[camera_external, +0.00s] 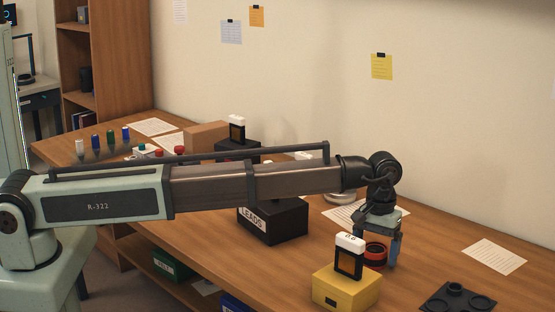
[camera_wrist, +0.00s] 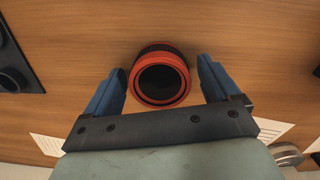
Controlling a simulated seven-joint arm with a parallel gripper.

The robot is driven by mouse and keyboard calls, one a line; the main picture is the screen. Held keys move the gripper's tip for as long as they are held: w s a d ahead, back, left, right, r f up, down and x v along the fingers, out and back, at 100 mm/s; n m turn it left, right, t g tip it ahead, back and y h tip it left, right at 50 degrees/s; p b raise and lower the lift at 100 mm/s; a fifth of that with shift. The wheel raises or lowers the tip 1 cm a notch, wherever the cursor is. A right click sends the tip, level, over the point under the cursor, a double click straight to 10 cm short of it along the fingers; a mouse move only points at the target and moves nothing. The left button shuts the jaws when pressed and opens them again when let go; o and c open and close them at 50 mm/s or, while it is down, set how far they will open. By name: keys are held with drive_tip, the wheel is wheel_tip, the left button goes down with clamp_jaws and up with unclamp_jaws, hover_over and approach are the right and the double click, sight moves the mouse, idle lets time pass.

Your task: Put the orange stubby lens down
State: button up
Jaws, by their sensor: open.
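The orange stubby lens (camera_wrist: 160,78) stands upright on the wooden table, showing a dark glass face inside an orange-red ring in the wrist view. In the external view the lens (camera_external: 376,252) sits low beneath my gripper, behind the yellow box, which partly hides it. My gripper (camera_wrist: 160,85) is open. Its two blue fingers stand on either side of the lens, with a visible gap at the right finger and a narrower one at the left. Whether the lens rests fully on the table is hard to tell.
A yellow box (camera_external: 346,290) with a white-topped device stands just in front of the lens. A dark tray with round seats (camera_external: 458,300) lies to the right. A black LEADS box (camera_external: 273,222) stands to the left. Bare table and a paper sheet (camera_external: 495,256) lie at right.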

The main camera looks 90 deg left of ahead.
sight(376, 246)
wheel_tip(376, 246, up, 12)
drive_tip(key=shift+w+a+f, duration=0.15)
drive_tip(key=shift+a, duration=0.15)
idle(0.3)
